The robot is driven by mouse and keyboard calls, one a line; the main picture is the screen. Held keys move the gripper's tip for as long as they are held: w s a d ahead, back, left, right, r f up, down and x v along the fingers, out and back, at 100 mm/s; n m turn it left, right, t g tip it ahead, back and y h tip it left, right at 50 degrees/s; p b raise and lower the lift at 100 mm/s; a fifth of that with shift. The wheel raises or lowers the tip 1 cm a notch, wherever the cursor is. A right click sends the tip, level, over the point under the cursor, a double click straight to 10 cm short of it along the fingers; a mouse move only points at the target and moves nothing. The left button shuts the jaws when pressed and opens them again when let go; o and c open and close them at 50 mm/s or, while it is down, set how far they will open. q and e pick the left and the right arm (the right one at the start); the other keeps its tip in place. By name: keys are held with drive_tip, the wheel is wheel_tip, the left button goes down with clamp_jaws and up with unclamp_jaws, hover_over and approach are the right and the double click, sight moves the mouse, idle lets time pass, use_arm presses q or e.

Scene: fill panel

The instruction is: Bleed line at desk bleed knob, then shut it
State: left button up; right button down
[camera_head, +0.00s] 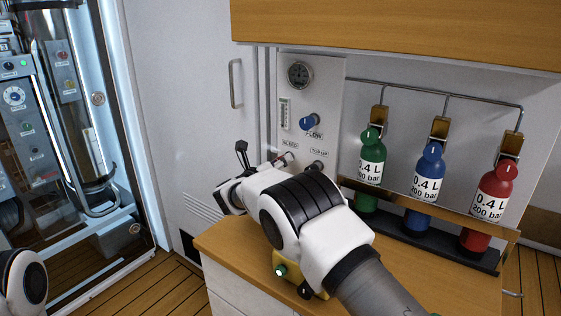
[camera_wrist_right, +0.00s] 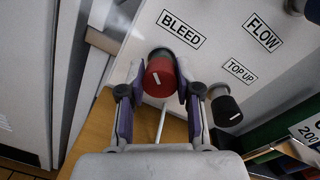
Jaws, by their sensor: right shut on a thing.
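The red bleed knob (camera_wrist_right: 159,78) sits on the white panel under the BLEED label (camera_wrist_right: 181,29) in the right wrist view. A white mark shows on its face. My right gripper (camera_wrist_right: 158,92) is shut on the knob, one finger on each side. In the head view my right arm reaches to the panel (camera_head: 325,95) below the BLEED label and hides most of the knob. The gauge (camera_head: 299,74) is at the top of the panel; its reading is too small to tell. Part of my left arm shows at the lower left, its gripper out of frame.
The blue FLOW knob (camera_head: 309,122) is above, and the black TOP UP knob (camera_wrist_right: 225,110) is close to the right finger. Green (camera_head: 373,158), blue (camera_head: 428,172) and red (camera_head: 493,190) bottles stand right of the panel. A thin pale rod (camera_wrist_right: 161,124) is below the bleed knob.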

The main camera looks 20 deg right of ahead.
drive_tip(key=n+p, duration=0.1)
drive_tip(key=n, duration=0.3)
drive_tip(key=shift+r+n+p, duration=0.1)
drive_tip(key=shift+n+p, duration=0.2)
drive_tip(key=shift+p, duration=0.1)
drive_tip(key=n+p, duration=0.1)
drive_tip(key=n, duration=0.3)
drive_tip(key=shift+a+p, duration=0.1)
drive_tip(key=shift+p, duration=0.3)
drive_tip(key=n+p, duration=0.1)
drive_tip(key=n, duration=0.3)
drive_tip(key=shift+n+g, duration=0.3)
drive_tip(key=shift+g, duration=0.1)
drive_tip(key=shift+f+n+p, duration=0.2)
drive_tip(key=shift+n+p, duration=0.25)
drive_tip(key=shift+n, duration=1.15)
drive_tip(key=c, duration=0.8)
unclamp_jaws()
